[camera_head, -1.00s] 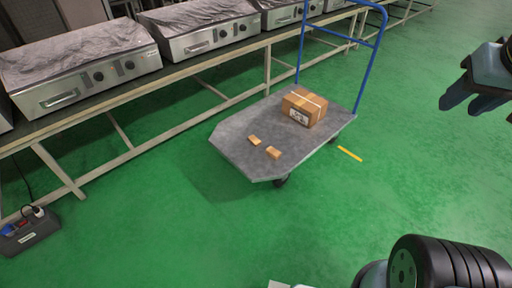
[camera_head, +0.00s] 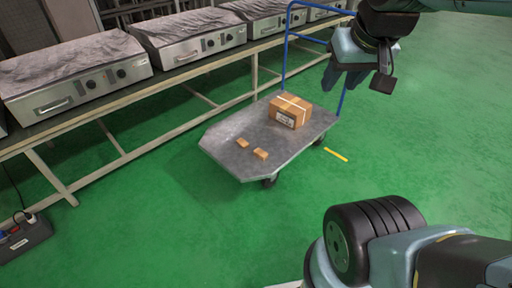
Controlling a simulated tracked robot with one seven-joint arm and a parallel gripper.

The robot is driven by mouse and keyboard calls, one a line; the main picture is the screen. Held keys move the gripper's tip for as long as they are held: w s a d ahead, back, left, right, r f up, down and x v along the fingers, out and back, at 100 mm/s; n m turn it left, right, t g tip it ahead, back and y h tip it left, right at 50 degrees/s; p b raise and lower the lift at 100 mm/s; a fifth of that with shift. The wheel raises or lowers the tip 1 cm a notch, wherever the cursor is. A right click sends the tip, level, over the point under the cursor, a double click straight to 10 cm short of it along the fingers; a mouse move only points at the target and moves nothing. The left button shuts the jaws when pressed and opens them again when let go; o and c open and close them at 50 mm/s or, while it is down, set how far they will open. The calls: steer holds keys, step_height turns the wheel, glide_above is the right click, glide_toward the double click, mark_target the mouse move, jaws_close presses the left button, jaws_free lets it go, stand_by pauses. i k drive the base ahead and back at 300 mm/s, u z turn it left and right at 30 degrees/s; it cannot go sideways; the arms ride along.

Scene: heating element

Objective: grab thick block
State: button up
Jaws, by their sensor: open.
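Two small tan blocks lie on the grey bed of a trolley (camera_head: 222,154). One block (camera_head: 242,143) is at the left and the other block (camera_head: 261,153) is a little right and nearer. From here I cannot tell for sure which is thicker. My gripper (camera_head: 341,88) is at the upper right, open and empty, its fingers hanging downward. In the picture it is above and right of the blocks, well apart from them.
A taped cardboard box (camera_head: 290,111) stands on the trolley behind the blocks, by the blue handle (camera_head: 284,62). A long bench with steel appliances (camera_head: 80,75) runs along the left and back. Green floor is clear around the trolley.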

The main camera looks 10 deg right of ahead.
mark_target(259, 153)
steer(key=u, duration=0.1)
steer(key=i, duration=1)
steer(key=z, duration=0.1)
